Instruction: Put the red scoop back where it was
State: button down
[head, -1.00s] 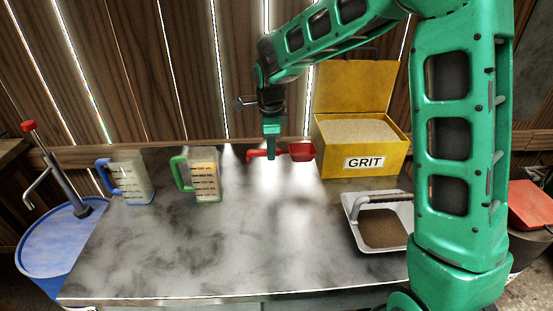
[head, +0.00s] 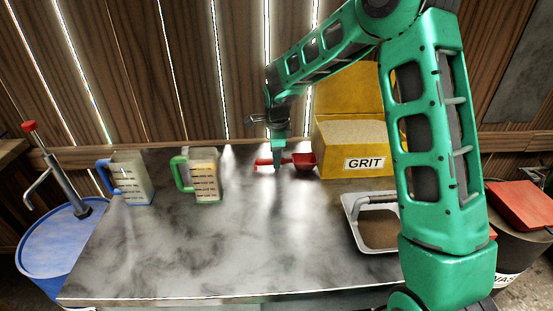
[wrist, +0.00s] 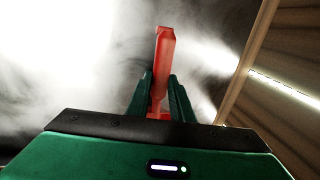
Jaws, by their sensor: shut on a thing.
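The red scoop (head: 304,161) is in my gripper (head: 278,168) near the back of the table, just left of the yellow GRIT box (head: 364,165). My gripper is shut on the scoop's handle, with the bowl pointing right toward the box. In the wrist view the red handle (wrist: 163,55) stands between the two green fingers (wrist: 162,100). The bowl is hidden there. I cannot tell for sure whether the scoop touches the table or hangs a little above it.
A white-rimmed tray (head: 352,215) of dark grit lies at the right, partly behind my arm. A green-handled jug (head: 206,178) and a blue-handled jug (head: 132,180) stand at the left. The middle and front of the table (head: 230,250) are clear. A wooden wall (head: 180,70) rises close behind.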

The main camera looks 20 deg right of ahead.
jog(key=shift+f, duration=0.1)
jog(key=c, duration=1.6)
grip_release()
jog(key=shift+o, duration=0.2)
jog(key=v, duration=1.2)
